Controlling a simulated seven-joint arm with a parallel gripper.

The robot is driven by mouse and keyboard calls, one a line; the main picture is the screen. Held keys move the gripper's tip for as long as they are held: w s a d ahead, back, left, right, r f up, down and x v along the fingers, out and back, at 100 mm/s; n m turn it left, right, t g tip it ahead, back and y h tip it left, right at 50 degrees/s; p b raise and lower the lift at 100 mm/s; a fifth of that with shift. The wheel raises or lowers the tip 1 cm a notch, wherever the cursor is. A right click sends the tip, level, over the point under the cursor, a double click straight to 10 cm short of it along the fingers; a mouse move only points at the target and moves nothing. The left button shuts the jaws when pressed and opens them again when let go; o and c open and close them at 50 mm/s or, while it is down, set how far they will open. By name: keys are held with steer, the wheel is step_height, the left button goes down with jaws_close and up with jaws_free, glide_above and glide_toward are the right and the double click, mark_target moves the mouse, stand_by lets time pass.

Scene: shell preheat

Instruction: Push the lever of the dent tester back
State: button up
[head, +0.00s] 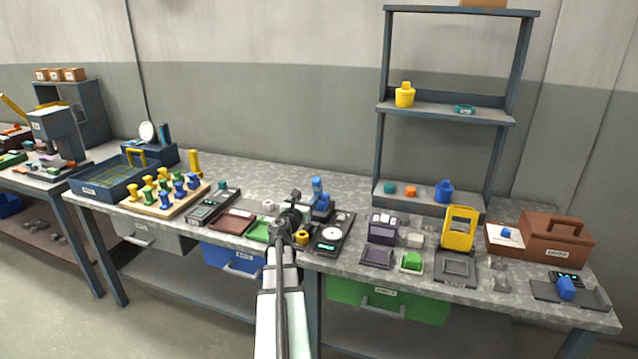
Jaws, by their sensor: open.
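My arm reaches up from the bottom centre of the head view. My gripper (292,214) is small and dark here, above the middle of the bench and close to a blue upright device (319,200). This device stands at the back of a dark base (341,243) with a white disc (331,233) and a small lit display. It may be the dent tester, but I see no clear label. I cannot make out its lever's position, and the gripper partly covers that area. The gripper is open; I cannot tell whether it touches the device.
A yellow ring-like part (302,237) lies close to the gripper. A green mat (258,231) and a brown tray (233,221) are to the left. A purple-grey box (382,226) and a yellow frame (459,229) are to the right. A shelf rack (444,109) stands behind.

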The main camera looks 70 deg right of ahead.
mark_target(319, 181)
steer(key=d, duration=1.3)
steer(key=shift+d, duration=0.35)
jaws_close()
